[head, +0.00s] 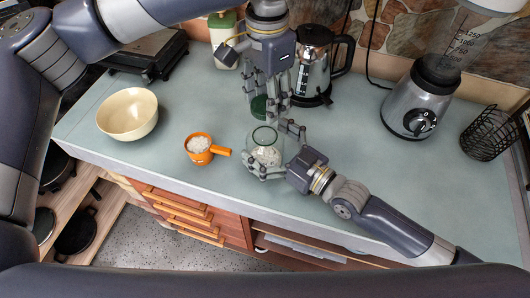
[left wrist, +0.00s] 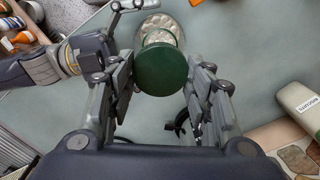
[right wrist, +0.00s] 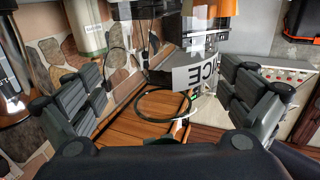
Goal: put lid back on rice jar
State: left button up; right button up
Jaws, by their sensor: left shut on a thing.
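The rice jar (head: 264,139) is clear glass with an open top and white rice in it. It stands upright on the counter, and its label shows in the right wrist view (right wrist: 196,77). My right gripper (head: 272,155) is low at the jar, its fingers spread on either side of it; they look open, with no clear grip. The round dark green lid (left wrist: 162,70) is held in my left gripper (head: 263,98), behind and above the jar in the head view. The lid is apart from the jar; in the left wrist view it partly covers the jar (left wrist: 158,27).
An orange cup of rice (head: 198,148) and a cream bowl (head: 127,113) stand left of the jar. A kettle (head: 315,65) and a green-topped canister (head: 222,47) are behind. A blender base (head: 416,100) and wire basket (head: 488,135) stand right. The counter between jar and blender is clear.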

jog(key=c, duration=1.4)
pick_arm(q)
jog(key=shift+a+f, duration=0.1)
jog(key=shift+f, duration=2.4)
jog(key=shift+f, duration=0.9)
jog(key=shift+f, duration=0.55)
